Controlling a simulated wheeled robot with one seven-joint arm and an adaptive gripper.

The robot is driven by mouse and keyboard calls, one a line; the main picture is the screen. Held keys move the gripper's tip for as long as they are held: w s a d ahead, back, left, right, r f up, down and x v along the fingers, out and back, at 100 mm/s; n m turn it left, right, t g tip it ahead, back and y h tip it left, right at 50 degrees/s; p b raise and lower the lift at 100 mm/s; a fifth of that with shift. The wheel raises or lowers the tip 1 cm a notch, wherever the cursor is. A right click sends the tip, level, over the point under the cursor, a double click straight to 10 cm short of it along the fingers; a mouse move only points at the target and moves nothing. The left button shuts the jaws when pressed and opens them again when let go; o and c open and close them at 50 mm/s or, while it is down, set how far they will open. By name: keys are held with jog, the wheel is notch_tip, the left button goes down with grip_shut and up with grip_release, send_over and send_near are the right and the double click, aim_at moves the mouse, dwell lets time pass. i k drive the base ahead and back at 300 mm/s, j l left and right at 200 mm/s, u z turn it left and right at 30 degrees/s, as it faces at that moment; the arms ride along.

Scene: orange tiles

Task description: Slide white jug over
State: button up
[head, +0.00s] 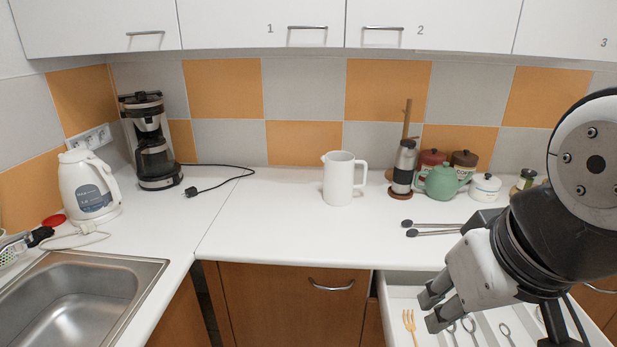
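A white jug (339,181) stands upright on the white counter (272,226), near the back tiles, with its handle to the right. A white electric kettle (88,186) also stands on the counter at the far left. My gripper (430,306) is at the lower right, in front of the counter edge and over an open drawer, well apart from the jug. Its two fingers look spread apart with nothing between them.
The open drawer (394,294) holds utensils. Two dark-headed utensils (432,229) lie on the counter right of the jug. A green teapot (441,182), grinder (403,167) and canisters stand behind. A coffee maker (152,145) and sink (77,296) are left. Counter left of the jug is mostly clear.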

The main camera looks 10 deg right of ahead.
aim_at(338, 186)
jog(key=i+j+u, duration=0.1)
jog(key=i+j, duration=0.15)
jog(key=i, duration=0.25)
jog(key=i+j, duration=0.2)
jog(key=i, duration=0.25)
jog(key=u, duration=0.05)
